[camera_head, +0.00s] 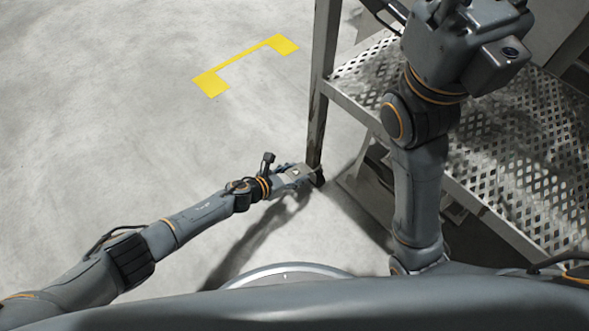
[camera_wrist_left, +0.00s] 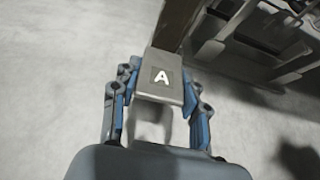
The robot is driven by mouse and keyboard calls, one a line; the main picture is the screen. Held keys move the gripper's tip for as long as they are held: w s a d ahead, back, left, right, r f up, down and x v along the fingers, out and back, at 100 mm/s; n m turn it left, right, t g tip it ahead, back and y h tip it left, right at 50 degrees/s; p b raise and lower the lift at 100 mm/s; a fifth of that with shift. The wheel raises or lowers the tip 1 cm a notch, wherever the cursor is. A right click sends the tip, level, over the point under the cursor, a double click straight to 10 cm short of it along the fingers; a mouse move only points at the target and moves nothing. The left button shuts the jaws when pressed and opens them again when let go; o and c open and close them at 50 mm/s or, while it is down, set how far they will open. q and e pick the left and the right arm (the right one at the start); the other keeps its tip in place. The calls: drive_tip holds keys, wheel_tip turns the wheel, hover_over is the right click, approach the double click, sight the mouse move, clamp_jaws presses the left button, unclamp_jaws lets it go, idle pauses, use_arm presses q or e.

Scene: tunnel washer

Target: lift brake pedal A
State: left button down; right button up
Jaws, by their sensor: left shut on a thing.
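Brake pedal A is a small grey plate with a white letter A. In the left wrist view the pedal (camera_wrist_left: 160,78) sits between the two blue-padded fingers of my left gripper (camera_wrist_left: 158,92), which is shut on it. In the head view my left gripper (camera_head: 300,174) is low by the foot of a metal post, and the pedal is mostly hidden by the fingers there. My right arm is raised over the steps at the upper right; whether its gripper's fingers are open does not show.
A metal post (camera_head: 323,80) rises right beside the pedal. A perforated metal platform (camera_head: 520,140) fills the right side. A yellow floor marking (camera_head: 245,62) lies on the grey floor at the upper left. The floor to the left is clear.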

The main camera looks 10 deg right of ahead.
idle(0.3)
use_arm(q)
drive_tip(key=c, duration=0.7)
unclamp_jaws()
drive_tip(key=shift+s+a+r, duration=0.15)
drive_tip(key=shift+a+r, duration=0.1)
drive_tip(key=shift+a, duration=0.15)
drive_tip(key=v, duration=1.1)
drive_tip(key=shift+s+d+r, duration=0.1)
